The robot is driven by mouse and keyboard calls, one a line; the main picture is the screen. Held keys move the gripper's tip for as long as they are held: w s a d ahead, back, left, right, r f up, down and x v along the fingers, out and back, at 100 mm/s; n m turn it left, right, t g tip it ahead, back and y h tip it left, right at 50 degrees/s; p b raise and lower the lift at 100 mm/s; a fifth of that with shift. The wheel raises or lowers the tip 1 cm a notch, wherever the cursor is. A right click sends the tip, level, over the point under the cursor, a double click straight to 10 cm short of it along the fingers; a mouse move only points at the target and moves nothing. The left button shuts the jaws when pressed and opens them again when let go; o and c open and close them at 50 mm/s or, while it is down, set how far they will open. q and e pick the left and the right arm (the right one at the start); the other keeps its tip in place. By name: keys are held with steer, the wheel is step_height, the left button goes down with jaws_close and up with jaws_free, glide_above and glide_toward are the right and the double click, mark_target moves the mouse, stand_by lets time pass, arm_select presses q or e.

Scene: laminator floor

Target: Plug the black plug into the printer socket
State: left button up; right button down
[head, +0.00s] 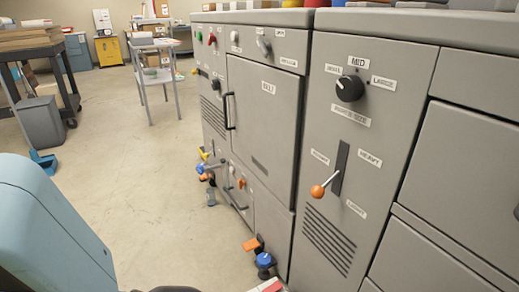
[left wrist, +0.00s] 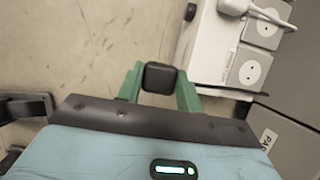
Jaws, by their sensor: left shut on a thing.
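In the left wrist view, the black plug (left wrist: 160,76) is held between the green fingers of my left gripper (left wrist: 160,88), which is shut on it. Up and to the right of the plug, apart from it, is a white socket block (left wrist: 205,50). It has grey square sockets with round white faces; the nearer socket (left wrist: 250,70) is empty, and a white plug (left wrist: 235,7) with a cable is at the top. No label tells me which socket is the printer's. In the head view my left gripper and the plug are hidden. My right gripper is not seen.
Grey machine cabinets (head: 268,110) with knobs, levers and handles line the right side. An orange-knobbed lever (head: 318,191) and low orange and blue fittings (head: 264,259) stick out. A metal cart (head: 155,77) and a bin (head: 40,121) stand farther back. The floor (head: 130,150) between is open.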

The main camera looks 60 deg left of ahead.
arm_select(q)
steer(key=shift+w, duration=0.55)
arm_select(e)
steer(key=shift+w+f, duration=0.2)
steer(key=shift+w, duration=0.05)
arm_select(q)
steer(key=shift+w+a, duration=0.1)
steer(key=shift+w, duration=0.25)
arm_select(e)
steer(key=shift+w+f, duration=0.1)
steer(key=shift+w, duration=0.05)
arm_select(q)
steer(key=shift+w+a+f+b, duration=0.15)
steer(key=shift+w+b, duration=0.35)
steer(key=shift+w, duration=0.55)
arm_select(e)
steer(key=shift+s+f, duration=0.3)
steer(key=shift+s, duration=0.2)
arm_select(q)
steer(key=shift+w, duration=0.75)
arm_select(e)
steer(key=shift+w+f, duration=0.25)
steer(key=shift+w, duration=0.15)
arm_select(q)
steer(key=shift+w+a+b, duration=0.1)
steer(key=shift+w+b, duration=0.25)
steer(key=shift+w, duration=0.05)
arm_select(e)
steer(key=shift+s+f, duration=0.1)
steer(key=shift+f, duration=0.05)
